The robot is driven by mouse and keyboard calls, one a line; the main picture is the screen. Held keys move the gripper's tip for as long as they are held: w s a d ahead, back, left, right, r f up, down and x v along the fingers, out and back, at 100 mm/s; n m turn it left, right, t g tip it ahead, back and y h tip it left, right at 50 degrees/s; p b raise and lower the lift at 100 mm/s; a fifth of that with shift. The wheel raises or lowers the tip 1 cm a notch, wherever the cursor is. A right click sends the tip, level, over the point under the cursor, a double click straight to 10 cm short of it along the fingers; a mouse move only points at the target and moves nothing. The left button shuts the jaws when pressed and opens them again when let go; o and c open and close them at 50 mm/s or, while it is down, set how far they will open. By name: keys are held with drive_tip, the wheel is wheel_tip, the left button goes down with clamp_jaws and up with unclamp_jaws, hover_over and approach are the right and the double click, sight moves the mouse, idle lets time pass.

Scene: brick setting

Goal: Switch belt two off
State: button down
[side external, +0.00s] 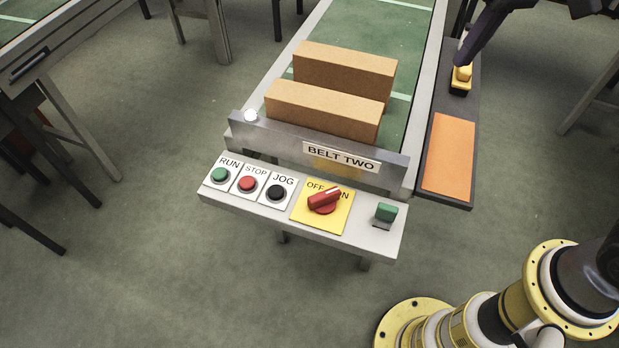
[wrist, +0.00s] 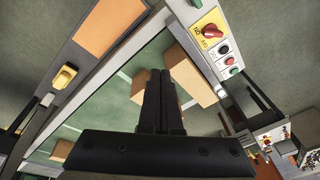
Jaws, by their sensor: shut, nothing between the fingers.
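The belt two panel (side external: 226,196) stands at the near end of the belt, under the "BELT TWO" sign (side external: 342,157). Its red rotary switch (side external: 324,201) sits on a yellow plate marked OFF and ON. The handle slants up to the right, its pale mark towards ON. RUN is a green button (side external: 220,175), STOP a red one (side external: 247,184), JOG a black one (side external: 276,193). The red switch also shows in the wrist view (wrist: 211,31). My gripper (wrist: 160,72) is shut and empty, seen over the belt, apart from the switch.
Two cardboard boxes (side external: 345,75) (side external: 322,112) lie across the green belt. A white lamp (side external: 251,115) glows on the end plate. A green block-like control (side external: 385,213) is right of the switch. An orange pad (side external: 448,153) and yellow piece (side external: 461,76) lie beside the belt.

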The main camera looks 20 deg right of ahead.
sight(324, 199)
drive_tip(key=w+a+f+g, duration=0.3)
drive_tip(key=w+a+f, duration=0.4)
drive_tip(key=w+a, duration=0.4)
drive_tip(key=w+a+f+g+h, duration=0.1)
drive_tip(key=a+f, duration=1)
drive_tip(key=shift+w+a+f+g, duration=0.2)
drive_tip(key=shift+w+f+g, duration=0.15)
drive_tip(key=shift+g, duration=0.05)
drive_tip(key=x, duration=0.9)
drive_tip(key=shift+s+f, duration=0.15)
drive_tip(key=shift+f, duration=0.15)
drive_tip(key=s, duration=0.2)
drive_tip(key=shift+s+f, duration=0.15)
drive_tip(key=shift+s, duration=0.85)
